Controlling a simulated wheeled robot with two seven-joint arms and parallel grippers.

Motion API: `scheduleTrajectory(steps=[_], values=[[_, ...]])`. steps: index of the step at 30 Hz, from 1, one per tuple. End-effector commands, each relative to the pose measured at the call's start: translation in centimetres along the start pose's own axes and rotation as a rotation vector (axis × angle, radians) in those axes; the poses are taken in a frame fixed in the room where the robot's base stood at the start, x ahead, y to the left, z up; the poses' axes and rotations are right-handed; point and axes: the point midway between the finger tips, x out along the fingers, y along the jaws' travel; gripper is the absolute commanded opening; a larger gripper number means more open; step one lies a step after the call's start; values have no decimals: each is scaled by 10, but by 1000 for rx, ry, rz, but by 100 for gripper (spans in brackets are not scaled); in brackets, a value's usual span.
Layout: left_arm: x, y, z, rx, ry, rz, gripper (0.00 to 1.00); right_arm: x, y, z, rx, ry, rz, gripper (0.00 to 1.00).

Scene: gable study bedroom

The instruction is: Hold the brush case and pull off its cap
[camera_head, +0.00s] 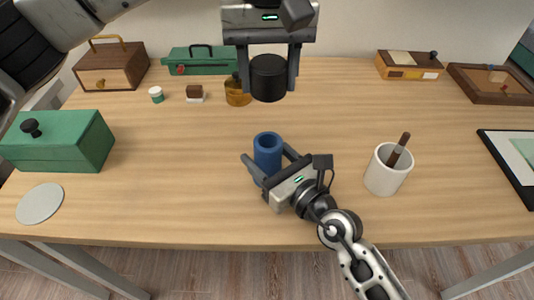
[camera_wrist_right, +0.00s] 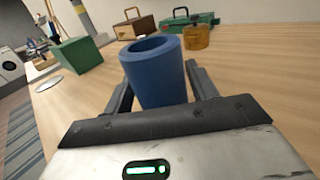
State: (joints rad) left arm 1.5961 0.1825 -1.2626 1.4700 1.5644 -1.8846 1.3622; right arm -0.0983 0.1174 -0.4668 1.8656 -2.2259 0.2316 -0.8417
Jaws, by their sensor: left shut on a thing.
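The blue brush case (camera_head: 267,155) stands upright on the desk, a hollow tube with an open top; it also shows in the right wrist view (camera_wrist_right: 158,80). My right gripper (camera_head: 268,160) has its fingers on either side of the case, with what look like narrow gaps, so it appears open around it. My left gripper (camera_head: 268,75) is shut on the black cap (camera_head: 268,80). It holds the cap in the air, apart from the case and above it in the picture. The desk hides nothing of the cap, but the right fingers partly cover the case's lower part.
A white cup (camera_head: 387,170) with a brown stick stands right of my right gripper. A green box (camera_head: 60,142) and a pale disc (camera_head: 40,204) are at the left. An amber jar (camera_head: 237,94) stands behind the cap's left. The desk between case and green box is clear.

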Motion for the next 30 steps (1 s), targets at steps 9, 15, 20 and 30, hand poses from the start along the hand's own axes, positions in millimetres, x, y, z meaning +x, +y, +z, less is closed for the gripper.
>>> scheduleTrajectory(steps=[9,15,20,30], values=[[0,0,0,0,0,0,11,0,0,0,0,1,0,73],[0,0,0,0,0,0,11,-18,0,-2,-1,3,0,73],[0,0,0,0,0,0,11,-52,0,-2,-3,5,1,73],[0,0,0,0,0,0,11,-111,0,-1,-4,2,2,73]])
